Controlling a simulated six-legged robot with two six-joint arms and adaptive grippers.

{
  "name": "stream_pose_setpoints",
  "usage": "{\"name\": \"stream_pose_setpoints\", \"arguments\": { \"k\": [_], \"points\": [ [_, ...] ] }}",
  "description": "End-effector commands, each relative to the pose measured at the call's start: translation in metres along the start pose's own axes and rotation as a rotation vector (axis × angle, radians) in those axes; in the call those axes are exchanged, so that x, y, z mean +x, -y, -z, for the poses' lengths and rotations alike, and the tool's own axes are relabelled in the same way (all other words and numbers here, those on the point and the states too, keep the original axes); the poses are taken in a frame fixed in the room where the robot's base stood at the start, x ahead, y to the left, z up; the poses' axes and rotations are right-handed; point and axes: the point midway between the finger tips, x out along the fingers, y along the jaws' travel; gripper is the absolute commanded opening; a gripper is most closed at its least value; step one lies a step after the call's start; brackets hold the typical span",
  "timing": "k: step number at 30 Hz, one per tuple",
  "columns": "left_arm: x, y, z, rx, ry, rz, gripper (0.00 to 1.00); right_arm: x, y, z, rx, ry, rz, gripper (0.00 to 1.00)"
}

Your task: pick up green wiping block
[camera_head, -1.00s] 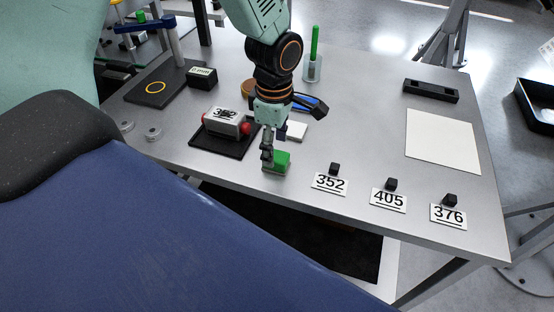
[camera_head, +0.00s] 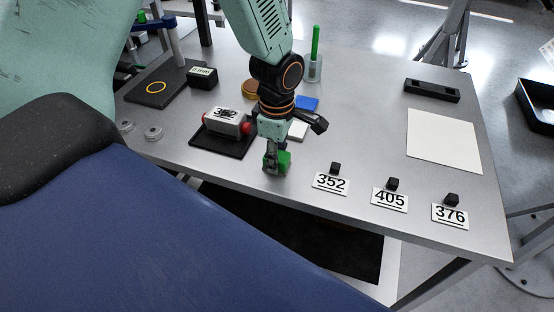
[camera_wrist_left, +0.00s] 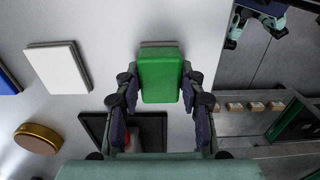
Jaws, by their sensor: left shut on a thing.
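The green wiping block (camera_head: 284,160) is at the front left part of the grey table in the head view. My left gripper (camera_head: 271,166) reaches down from above and is shut on it. In the left wrist view the green wiping block (camera_wrist_left: 160,76) sits between the two fingers of my left gripper (camera_wrist_left: 160,98), near their tips. I cannot tell for sure whether the block touches the table.
A black tray (camera_head: 208,144) with a grey and red part (camera_head: 226,120) is left of my gripper. A white block (camera_head: 298,130) and blue block (camera_head: 307,103) lie behind it. Number plates 352 (camera_head: 331,182), 405 (camera_head: 389,199) and 376 (camera_head: 450,215) stand right. A white sheet (camera_head: 444,140) lies farther right.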

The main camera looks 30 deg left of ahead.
Motion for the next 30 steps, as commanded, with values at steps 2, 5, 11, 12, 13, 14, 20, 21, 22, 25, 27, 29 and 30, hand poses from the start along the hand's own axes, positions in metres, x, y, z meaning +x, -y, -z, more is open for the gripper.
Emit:
{"name": "stream_pose_setpoints", "arguments": {
  "k": [2,5,11,12,13,14,20,21,22,25,27,29,30],
  "points": [
    [0.000,0.000,0.000,0.000,0.000,0.000,0.21,0.000,0.000,0.000,0.000,0.000,0.000,0.40],
    [0.000,0.000,0.000,0.000,0.000,0.000,0.13,0.000,0.000,0.000,0.000,0.000,0.000,0.40],
    [0.000,0.000,0.000,0.000,0.000,0.000,0.07,0.000,0.000,0.000,0.000,0.000,0.000,0.40],
    [0.000,0.000,0.000,0.000,0.000,0.000,0.07,0.000,0.000,0.000,0.000,0.000,0.000,0.40],
    [-0.001,0.000,0.000,0.000,0.001,0.000,0.07,0.000,0.000,0.000,0.000,0.000,0.000,0.40],
    [-0.002,0.000,0.000,0.000,0.001,-0.001,0.07,0.000,0.000,0.000,0.000,0.000,0.000,0.40],
    [-0.028,-0.001,0.000,-0.001,0.002,-0.004,0.07,-0.004,0.000,0.000,0.000,0.000,0.000,0.40],
    [-0.037,-0.002,0.000,-0.001,0.002,-0.006,0.07,-0.006,0.000,0.000,0.000,0.000,0.000,0.40],
    [-0.043,-0.002,0.000,-0.001,0.002,-0.005,0.07,-0.007,0.000,0.000,0.000,0.000,0.000,0.40],
    [-0.063,-0.002,0.000,0.000,0.002,-0.005,0.07,-0.009,0.000,0.000,0.000,0.000,0.000,0.40],
    [-0.075,-0.001,0.000,0.000,0.001,-0.004,0.07,-0.011,0.000,0.000,0.000,0.000,0.000,0.40],
    [-0.084,-0.001,0.000,-0.001,0.001,-0.003,0.07,-0.012,0.000,0.000,0.000,0.000,0.000,0.40],
    [-0.089,-0.001,0.000,-0.001,0.001,-0.003,0.07,-0.012,0.000,0.000,0.000,0.000,0.000,0.40]
  ]
}}
